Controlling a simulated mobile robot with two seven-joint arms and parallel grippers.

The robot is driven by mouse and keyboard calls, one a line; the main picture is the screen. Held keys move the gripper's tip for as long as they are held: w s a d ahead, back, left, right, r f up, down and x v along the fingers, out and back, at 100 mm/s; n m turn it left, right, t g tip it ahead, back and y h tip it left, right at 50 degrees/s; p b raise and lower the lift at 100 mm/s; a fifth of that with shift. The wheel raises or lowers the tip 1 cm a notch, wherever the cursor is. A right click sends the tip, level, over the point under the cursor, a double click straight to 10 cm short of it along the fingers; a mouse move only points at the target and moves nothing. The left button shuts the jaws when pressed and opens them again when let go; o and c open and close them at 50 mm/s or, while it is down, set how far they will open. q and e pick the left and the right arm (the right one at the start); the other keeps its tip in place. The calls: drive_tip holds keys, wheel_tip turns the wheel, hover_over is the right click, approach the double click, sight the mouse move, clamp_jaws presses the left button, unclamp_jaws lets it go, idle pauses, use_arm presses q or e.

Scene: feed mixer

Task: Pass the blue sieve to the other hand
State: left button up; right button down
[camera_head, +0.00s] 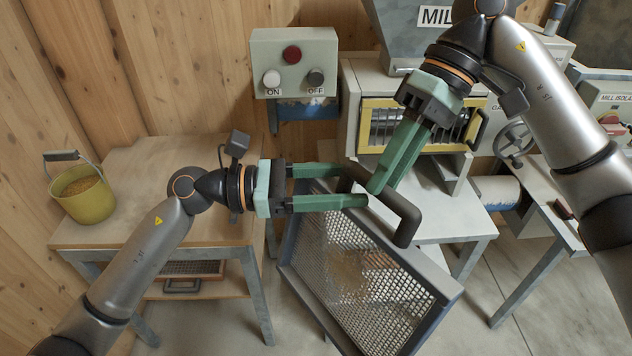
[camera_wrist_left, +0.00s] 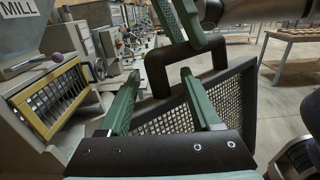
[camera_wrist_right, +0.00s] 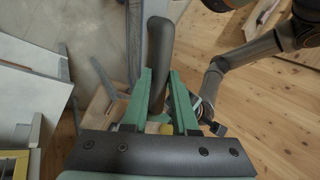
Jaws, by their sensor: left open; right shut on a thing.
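The sieve (camera_head: 350,285) hangs tilted in the middle of the head view, a dark blue-grey frame with metal mesh and a black loop handle (camera_head: 405,222). My right gripper (camera_head: 380,185) is shut on this handle from above. The handle also shows at its fingers in the right wrist view (camera_wrist_right: 158,48). My left gripper (camera_head: 354,187) is open and points right at the handle, its fingertips close to it. In the left wrist view the handle (camera_wrist_left: 157,75) stands ahead of the open fingers, with mesh (camera_wrist_left: 228,100) behind. Whether the left fingers touch the handle is unclear.
A mill with a yellow-framed sieve slot (camera_head: 422,125) stands behind, right of centre. A control box (camera_head: 293,62) with ON and OFF buttons is on the wall. A yellow bucket (camera_head: 84,200) stands on the wooden table (camera_head: 150,232) at left. Another sieve-like tray (camera_head: 190,268) lies below.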

use_arm(q)
drive_tip(key=shift+d, duration=0.25)
use_arm(e)
drive_tip(key=shift+r, duration=0.1)
use_arm(q)
drive_tip(key=shift+f, duration=0.1)
clamp_jaws()
idle(1.1)
use_arm(e)
drive_tip(key=c, duration=0.6)
unclamp_jaws()
